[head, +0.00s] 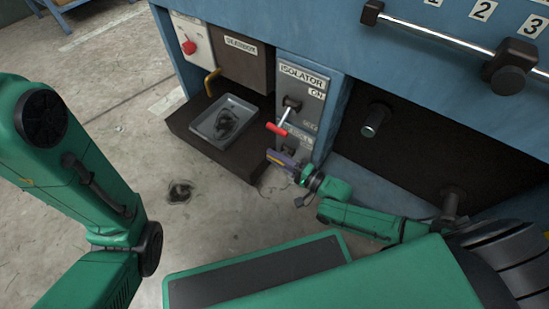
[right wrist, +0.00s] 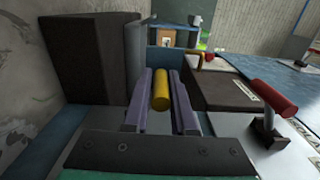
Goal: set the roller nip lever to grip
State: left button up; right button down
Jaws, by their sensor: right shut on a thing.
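The roller nip lever sits on the lower grey panel (head: 297,136), below the isolator, with its sign mostly hidden. Its yellow handle (right wrist: 161,90) shows in the right wrist view between my two purple fingers. My right gripper (head: 281,159) is at this lower panel in the head view, and it also shows in the right wrist view (right wrist: 160,100), shut on the yellow handle. The fingers hide the handle in the head view. The lever's set position cannot be read. My left arm shows at the left, but its gripper is out of view.
The isolator lever (head: 277,128) with a red grip stands just above, close to my right gripper; its red grip shows in the right wrist view (right wrist: 274,97). A grey tray (head: 250,107) rests on a dark ledge to the left. A rail with a black knob (head: 509,78) crosses the upper right.

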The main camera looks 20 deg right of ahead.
jog(key=shift+w+d+r+m, duration=0.15)
jog(key=shift+d+r+m, duration=0.05)
jog(key=shift+m, duration=0.2)
jog(key=shift+w+r, duration=0.1)
jog(key=c, duration=0.8)
grip_release()
jog(key=shift+d, duration=0.1)
jog(key=shift+o, duration=0.2)
